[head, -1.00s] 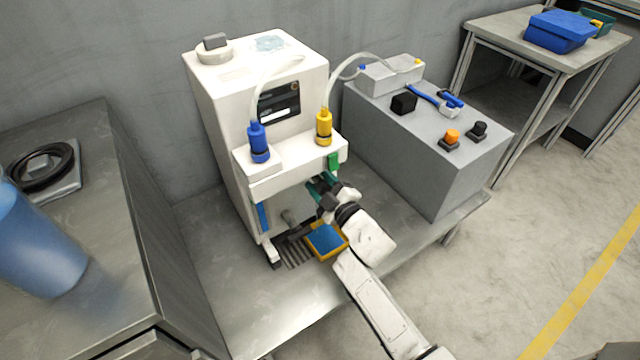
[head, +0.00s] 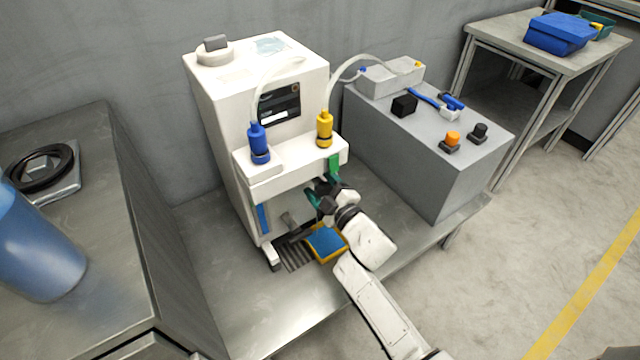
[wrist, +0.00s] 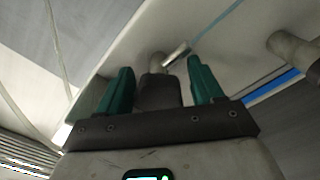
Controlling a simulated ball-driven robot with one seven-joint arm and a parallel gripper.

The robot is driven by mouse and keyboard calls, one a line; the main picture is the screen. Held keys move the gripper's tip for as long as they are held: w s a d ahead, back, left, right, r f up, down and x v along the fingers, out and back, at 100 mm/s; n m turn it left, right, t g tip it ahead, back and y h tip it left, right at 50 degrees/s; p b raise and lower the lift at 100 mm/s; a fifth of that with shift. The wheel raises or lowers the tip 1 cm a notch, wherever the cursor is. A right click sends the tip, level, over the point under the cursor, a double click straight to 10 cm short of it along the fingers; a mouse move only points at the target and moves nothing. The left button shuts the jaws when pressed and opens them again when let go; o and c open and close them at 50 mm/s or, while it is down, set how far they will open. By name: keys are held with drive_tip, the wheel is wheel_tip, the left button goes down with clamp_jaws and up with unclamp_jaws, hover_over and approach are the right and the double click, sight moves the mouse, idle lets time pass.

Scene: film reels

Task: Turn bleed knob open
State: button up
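A white machine (head: 215,110) stands on the metal table, with a blue bottle (head: 258,143) and a yellow bottle (head: 324,130) on its front ledge. My gripper (head: 324,186) is at the machine's front right, under the ledge. In the wrist view its two green fingers (wrist: 162,85) are apart, with a grey knob-like stub (wrist: 158,88) between them. Gaps show on both sides of this stub. A small metal pin (wrist: 175,54) sticks out at its far end. I cannot tell for sure that this is the bleed knob. My gripper hides it in the head view.
A yellow-edged tray with a blue inside (head: 326,241) lies below my gripper. A grey box (head: 430,170) with an orange knob (head: 452,137) and a black knob (head: 479,129) stands to the right. A second grey cylinder (wrist: 290,48) sticks out beside the stub.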

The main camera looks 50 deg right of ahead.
drive_tip(key=v, duration=1)
drive_tip(key=shift+s+a, duration=0.1)
drive_tip(key=shift+s, duration=0.3)
idle(0.3)
